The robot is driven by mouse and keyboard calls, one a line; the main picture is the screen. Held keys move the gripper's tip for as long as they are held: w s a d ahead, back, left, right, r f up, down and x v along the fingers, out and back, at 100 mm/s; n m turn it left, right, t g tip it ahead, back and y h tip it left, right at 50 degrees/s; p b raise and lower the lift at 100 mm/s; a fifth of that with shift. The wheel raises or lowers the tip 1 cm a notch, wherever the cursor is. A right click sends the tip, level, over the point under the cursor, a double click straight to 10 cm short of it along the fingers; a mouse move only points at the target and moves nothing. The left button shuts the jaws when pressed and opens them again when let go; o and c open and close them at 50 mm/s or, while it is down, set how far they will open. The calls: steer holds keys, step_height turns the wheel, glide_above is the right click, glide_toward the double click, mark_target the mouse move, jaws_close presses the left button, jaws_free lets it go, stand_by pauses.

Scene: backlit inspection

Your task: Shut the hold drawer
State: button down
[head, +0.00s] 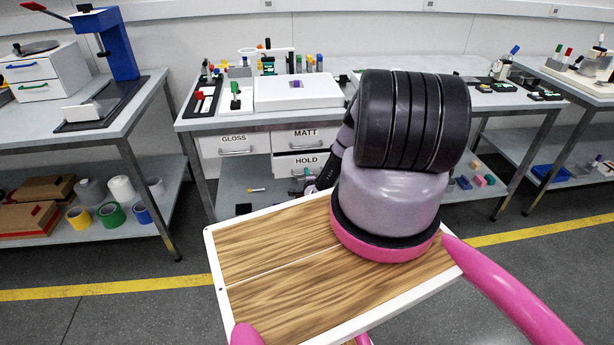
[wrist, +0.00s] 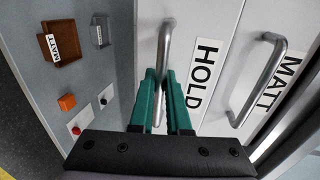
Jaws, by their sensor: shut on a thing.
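The hold drawer (head: 299,164) is the lower of two stacked white drawers under the middle bench, below the one labelled MATT (head: 306,138). In the wrist view its front (wrist: 205,45) carries the HOLD label and a grey bar handle (wrist: 166,40). My gripper (wrist: 161,88) has its green fingers on both sides of this handle and is shut on it. In the head view my arm hides part of the drawer's right side, and the fingers are hard to make out. I cannot tell how far the drawer stands out.
The GLOSS drawer (head: 235,145) is left of the MATT drawer. The MATT handle (wrist: 258,82) is close to my gripper's right. A brown tray (wrist: 66,43) and an orange block (wrist: 67,102) lie on the grey surface at left in the wrist view. Bench legs (head: 196,180) stand nearby.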

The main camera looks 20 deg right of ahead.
steer(key=shift+r+x, duration=0.2)
steer(key=shift+x, duration=0.65)
steer(key=shift+r+x, duration=0.15)
steer(key=shift+x, duration=0.7)
steer(key=shift+w, duration=0.1)
steer(key=c, duration=1.2)
jaws_free()
steer(key=shift+d+r, duration=0.1)
steer(key=shift+o, duration=0.2)
steer(key=v, duration=1.1)
